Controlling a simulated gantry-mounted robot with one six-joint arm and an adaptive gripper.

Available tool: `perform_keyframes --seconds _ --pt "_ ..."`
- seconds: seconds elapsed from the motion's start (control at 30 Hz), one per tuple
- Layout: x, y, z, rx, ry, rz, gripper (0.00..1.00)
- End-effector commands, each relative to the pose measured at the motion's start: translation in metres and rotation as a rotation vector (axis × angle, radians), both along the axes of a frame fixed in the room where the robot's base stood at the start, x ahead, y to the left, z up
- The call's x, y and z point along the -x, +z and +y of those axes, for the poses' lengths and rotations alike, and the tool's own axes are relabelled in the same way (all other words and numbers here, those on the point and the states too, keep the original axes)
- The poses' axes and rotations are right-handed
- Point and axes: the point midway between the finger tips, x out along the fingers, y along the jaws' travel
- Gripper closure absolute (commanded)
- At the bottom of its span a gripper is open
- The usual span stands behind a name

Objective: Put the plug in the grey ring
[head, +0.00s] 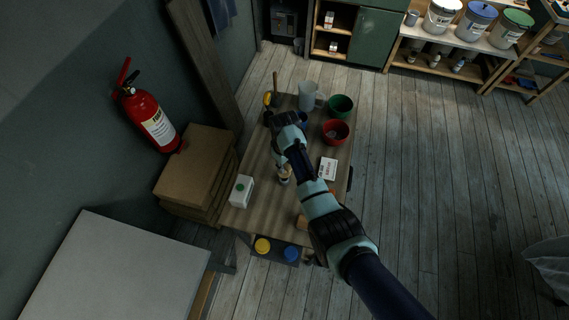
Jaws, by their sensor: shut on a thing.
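My arm reaches across the wooden table, and its wrist covers part of the tabletop. My gripper (283,164) is small and partly hidden by the wrist, low over the middle of the table. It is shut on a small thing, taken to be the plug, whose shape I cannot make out. A small pale and brown shape (285,179) shows just below it; I cannot tell whether it is held or stands on the table. I cannot make out the grey ring; it may be hidden behind my arm or too small to tell.
On the table (246,217) stand a green bowl (341,106), a red bowl (335,132), a clear jug (308,96), a white box with a green mark (241,191) and a white labelled box (328,169). Cardboard boxes (194,172) stand left. The table's front left is clear.

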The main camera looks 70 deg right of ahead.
Motion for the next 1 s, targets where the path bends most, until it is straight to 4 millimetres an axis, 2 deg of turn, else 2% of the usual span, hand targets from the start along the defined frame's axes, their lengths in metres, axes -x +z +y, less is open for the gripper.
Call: perform_keyframes --seconds 1.0 --pt "0.0 -0.021 0.0 0.0 0.0 0.001 1.0"
